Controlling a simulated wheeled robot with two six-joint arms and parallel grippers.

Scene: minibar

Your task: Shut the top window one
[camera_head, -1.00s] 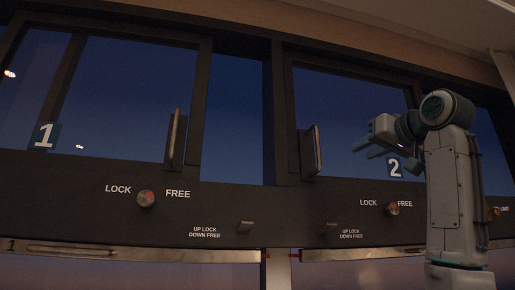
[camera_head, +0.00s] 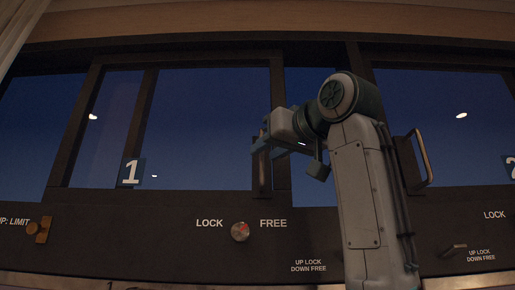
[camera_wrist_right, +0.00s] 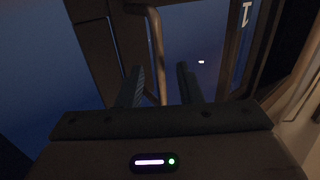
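Top window one (camera_head: 205,125) is a dark-framed pane with a blue "1" label (camera_head: 131,172) at its lower left. A strip of open view shows right of its frame, partly hidden by my right arm. Its upright bar handle (camera_head: 262,178) is at the pane's right side. My right gripper (camera_head: 265,146) is at the upper part of this handle. In the right wrist view, the fingers (camera_wrist_right: 160,84) are apart, with the handle bar (camera_wrist_right: 157,50) showing between them; I cannot tell whether they touch it. My left gripper is out of view.
A red-marked LOCK/FREE knob (camera_head: 240,231) sits below window one. An orange limit stop (camera_head: 40,230) is at the left. Window two's handle (camera_head: 422,160) stands right of my arm, and a small latch (camera_head: 454,249) is at the lower right.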

